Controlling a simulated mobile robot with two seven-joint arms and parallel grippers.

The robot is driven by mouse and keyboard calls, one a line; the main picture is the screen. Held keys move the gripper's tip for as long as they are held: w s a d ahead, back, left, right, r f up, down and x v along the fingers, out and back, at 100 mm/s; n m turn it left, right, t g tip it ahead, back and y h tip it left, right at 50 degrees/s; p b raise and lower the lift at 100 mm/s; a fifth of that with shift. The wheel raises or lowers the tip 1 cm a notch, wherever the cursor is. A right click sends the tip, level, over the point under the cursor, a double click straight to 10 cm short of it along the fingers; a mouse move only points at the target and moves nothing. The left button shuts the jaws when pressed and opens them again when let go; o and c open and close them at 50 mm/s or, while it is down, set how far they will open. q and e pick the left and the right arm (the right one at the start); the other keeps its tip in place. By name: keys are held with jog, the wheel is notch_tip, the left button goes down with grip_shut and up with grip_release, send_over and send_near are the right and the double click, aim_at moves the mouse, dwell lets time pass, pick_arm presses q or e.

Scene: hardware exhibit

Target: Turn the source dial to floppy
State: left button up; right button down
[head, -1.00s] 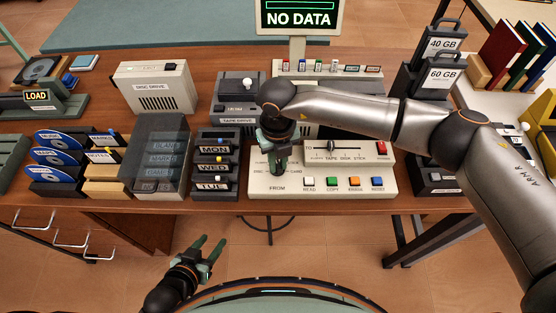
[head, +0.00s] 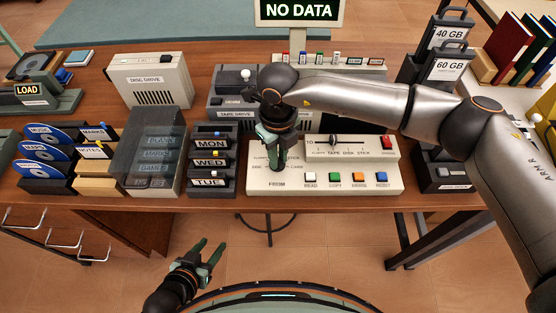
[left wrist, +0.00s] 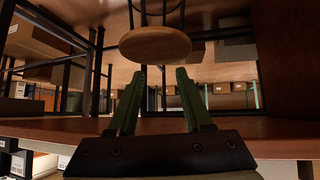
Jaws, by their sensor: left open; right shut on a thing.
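The source dial sits on the left part of the cream control panel (head: 330,184), above the word FROM. My right gripper (head: 276,165) points down onto it and is shut on the dial, which is mostly hidden behind the fingers. Parts of the small labels around the dial show, but its setting cannot be read. My left gripper (head: 212,252) is open and empty, in front of the table and away from the panel. Its two fingers also show in the left wrist view (left wrist: 158,100), spread apart with nothing between them.
The panel also has a slider (head: 333,141), a red button (head: 387,143) and a row of coloured buttons along its front. A rack marked MON, WED, TUE (head: 212,162) stands close on the left. A sign (head: 298,10) reads NO DATA. A round stool (left wrist: 155,45) shows under the table.

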jog(key=n+b, duration=0.2)
jog(key=shift+f+n, duration=0.15)
jog(key=shift+n, duration=0.25)
jog(key=shift+n+b, duration=0.4)
jog(key=shift+b, duration=0.2)
jog(key=shift+n, duration=0.3)
jog(key=c, duration=0.8)
grip_release()
jog(key=shift+r, duration=0.2)
notch_tip(320, 180, up, 12)
jog(key=shift+r+b, duration=0.25)
jog(key=shift+b, duration=0.2)
